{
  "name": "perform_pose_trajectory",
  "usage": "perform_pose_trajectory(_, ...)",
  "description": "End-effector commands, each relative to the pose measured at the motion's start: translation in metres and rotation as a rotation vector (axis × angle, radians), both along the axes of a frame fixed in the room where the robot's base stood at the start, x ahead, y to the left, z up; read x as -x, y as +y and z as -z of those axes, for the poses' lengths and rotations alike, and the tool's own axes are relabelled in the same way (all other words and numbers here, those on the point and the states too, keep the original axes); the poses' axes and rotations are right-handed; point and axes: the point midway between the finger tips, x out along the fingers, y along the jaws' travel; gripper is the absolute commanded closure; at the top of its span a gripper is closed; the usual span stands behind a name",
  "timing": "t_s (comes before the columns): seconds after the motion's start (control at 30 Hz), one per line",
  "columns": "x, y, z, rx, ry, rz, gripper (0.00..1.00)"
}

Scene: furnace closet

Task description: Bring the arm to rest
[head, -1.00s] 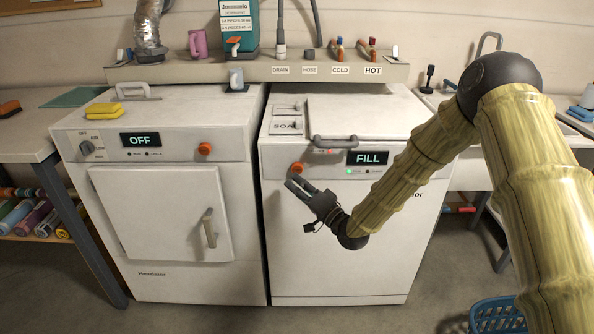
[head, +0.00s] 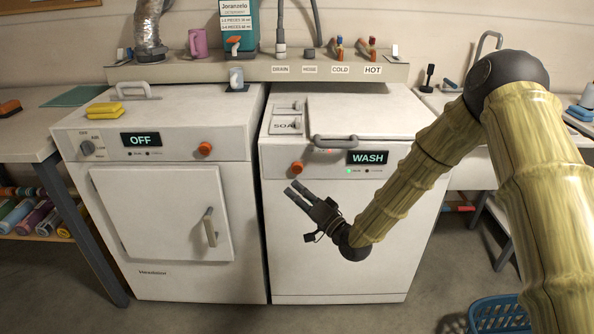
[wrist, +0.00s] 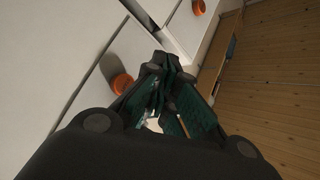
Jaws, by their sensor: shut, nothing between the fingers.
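My gripper (head: 297,193) is in front of the washer (head: 345,240), just below its orange knob (head: 297,167). The fingers point up and left and are shut with nothing between them. The gripper looks clear of the knob. In the wrist view the closed fingers (wrist: 165,85) fill the middle, with the washer's orange knob (wrist: 122,84) just left of them. The washer display (head: 367,157) reads WASH with a green light lit below it. Its top lid is down.
The dryer (head: 165,275) stands to the left with its door shut; its display (head: 142,139) reads OFF. A shelf (head: 190,72) with labelled valves runs behind both machines. A blue basket (head: 497,316) sits on the floor at lower right. Floor in front is clear.

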Motion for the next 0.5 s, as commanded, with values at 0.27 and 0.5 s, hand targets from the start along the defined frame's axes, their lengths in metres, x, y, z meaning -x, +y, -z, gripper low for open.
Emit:
perform_pose_trajectory(0.27,0.003,-0.001,0.006,0.017,0.016,0.008,1.00)
perform_pose_trajectory(0.5,0.047,-0.022,0.085,0.253,0.198,0.090,1.00)
